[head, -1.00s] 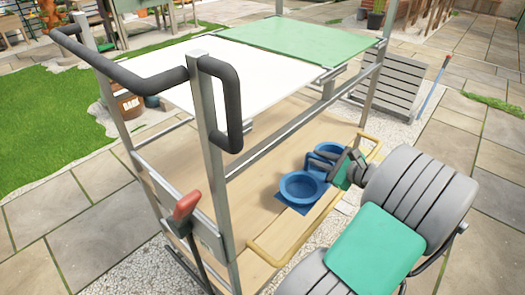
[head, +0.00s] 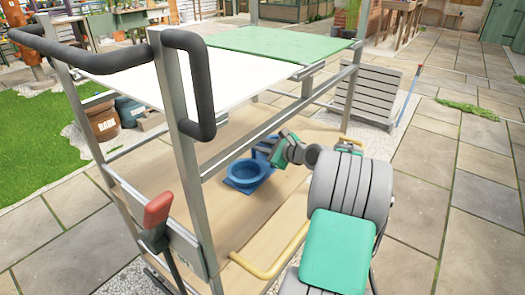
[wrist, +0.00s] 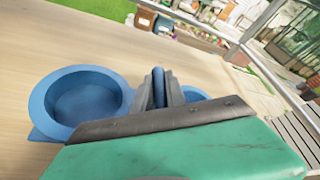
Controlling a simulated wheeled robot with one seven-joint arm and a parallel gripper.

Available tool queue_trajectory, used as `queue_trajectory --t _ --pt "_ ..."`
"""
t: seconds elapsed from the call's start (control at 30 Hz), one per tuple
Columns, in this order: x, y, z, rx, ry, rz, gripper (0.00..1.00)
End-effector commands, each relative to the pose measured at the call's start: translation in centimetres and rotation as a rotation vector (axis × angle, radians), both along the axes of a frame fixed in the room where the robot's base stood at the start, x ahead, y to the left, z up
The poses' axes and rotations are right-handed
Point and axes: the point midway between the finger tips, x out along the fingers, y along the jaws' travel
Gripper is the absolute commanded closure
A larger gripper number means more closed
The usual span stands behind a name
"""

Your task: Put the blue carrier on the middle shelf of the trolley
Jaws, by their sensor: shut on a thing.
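The blue carrier (head: 249,174) has round cups and an upright handle, and is over the wooden middle shelf (head: 222,213) of the trolley, under its top. In the wrist view the carrier's left cup (wrist: 85,100) looks empty, and part of another cup shows at right behind my gripper. My gripper (head: 275,146) reaches in from the trolley's open right side. Its jaws (wrist: 159,92) are shut on the carrier's blue handle. The carrier looks level. I cannot tell whether its base touches the shelf.
The trolley's white top panel (head: 165,80) and green panel (head: 285,42) lie above the carrier. A metal post (head: 190,165) stands at the near corner. A yellow rail (head: 270,255) runs along the shelf's open side. Bare shelf surrounds the carrier.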

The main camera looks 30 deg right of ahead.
Motion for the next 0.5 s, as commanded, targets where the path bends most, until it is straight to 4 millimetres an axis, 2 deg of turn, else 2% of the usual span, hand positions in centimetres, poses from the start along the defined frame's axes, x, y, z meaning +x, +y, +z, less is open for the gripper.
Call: queue_trajectory --t 0.17,0.2,0.5 --pt "-0.03 0.01 0.09 0.001 0.001 0.000 1.00" --pt "-0.04 0.02 -0.06 0.002 0.002 0.000 0.83" --pt "-0.05 0.02 -0.04 0.001 0.002 0.000 0.61"
